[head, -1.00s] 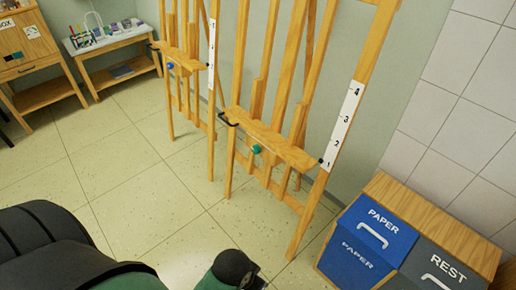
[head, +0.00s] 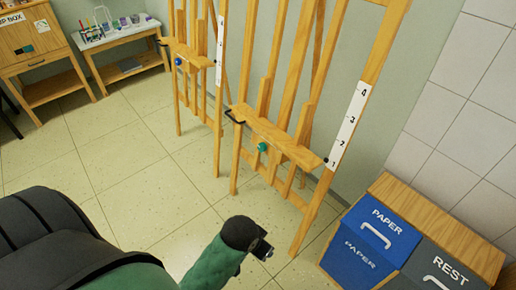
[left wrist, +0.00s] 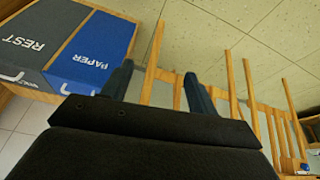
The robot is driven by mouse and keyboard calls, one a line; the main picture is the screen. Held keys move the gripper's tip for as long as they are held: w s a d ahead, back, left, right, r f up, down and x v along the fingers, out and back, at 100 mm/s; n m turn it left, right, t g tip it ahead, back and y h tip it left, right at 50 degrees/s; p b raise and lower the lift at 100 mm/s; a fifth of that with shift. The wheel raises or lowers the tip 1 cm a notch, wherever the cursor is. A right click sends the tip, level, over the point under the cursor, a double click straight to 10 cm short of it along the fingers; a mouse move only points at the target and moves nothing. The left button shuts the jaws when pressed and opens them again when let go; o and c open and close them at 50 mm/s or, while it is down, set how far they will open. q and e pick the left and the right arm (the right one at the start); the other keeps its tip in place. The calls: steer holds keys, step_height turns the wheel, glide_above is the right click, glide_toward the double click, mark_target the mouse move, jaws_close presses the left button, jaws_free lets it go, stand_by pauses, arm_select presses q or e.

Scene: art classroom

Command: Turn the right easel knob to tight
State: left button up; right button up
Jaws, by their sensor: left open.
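The right easel (head: 292,150) is wooden, with a small teal knob (head: 262,146) below its ledge in the head view. A white scale strip (head: 348,125) numbered 1 to 4 runs up its right post. My left gripper (head: 263,250) is low in front of this easel, below the knob and apart from it. In the left wrist view my left gripper (left wrist: 157,88) has its two fingers spread with nothing between them. Easel legs (left wrist: 154,60) show beyond the fingers; the teal knob is not visible there. My right gripper is out of view.
A left easel (head: 196,65) with a blue knob (head: 179,62) stands farther back. A blue paper bin (head: 362,240) and a grey rest bin (head: 436,268) in a wooden case stand right of the easel. The tiled floor (head: 140,160) at left is clear.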

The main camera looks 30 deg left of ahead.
arm_select(q)
steer(key=w+a+f+t+y+p, duration=0.1)
steer(key=w+a+f+t+y, duration=0.3)
steer(key=w+a, duration=1.2)
steer(key=w+a+t+y+p, duration=0.2)
steer(key=w+a+t, duration=0.4)
steer(key=w+a, duration=1.05)
steer(key=t+h, duration=0.3)
steer(key=h, duration=0.9)
glide_toward(260, 148)
steer(key=w, duration=0.1)
steer(key=x, duration=0.5)
steer(key=shift+w+d+p, duration=0.25)
steer(key=shift+w+p, duration=0.05)
steer(key=shift+p, duration=0.1)
steer(key=shift+x, duration=1.1)
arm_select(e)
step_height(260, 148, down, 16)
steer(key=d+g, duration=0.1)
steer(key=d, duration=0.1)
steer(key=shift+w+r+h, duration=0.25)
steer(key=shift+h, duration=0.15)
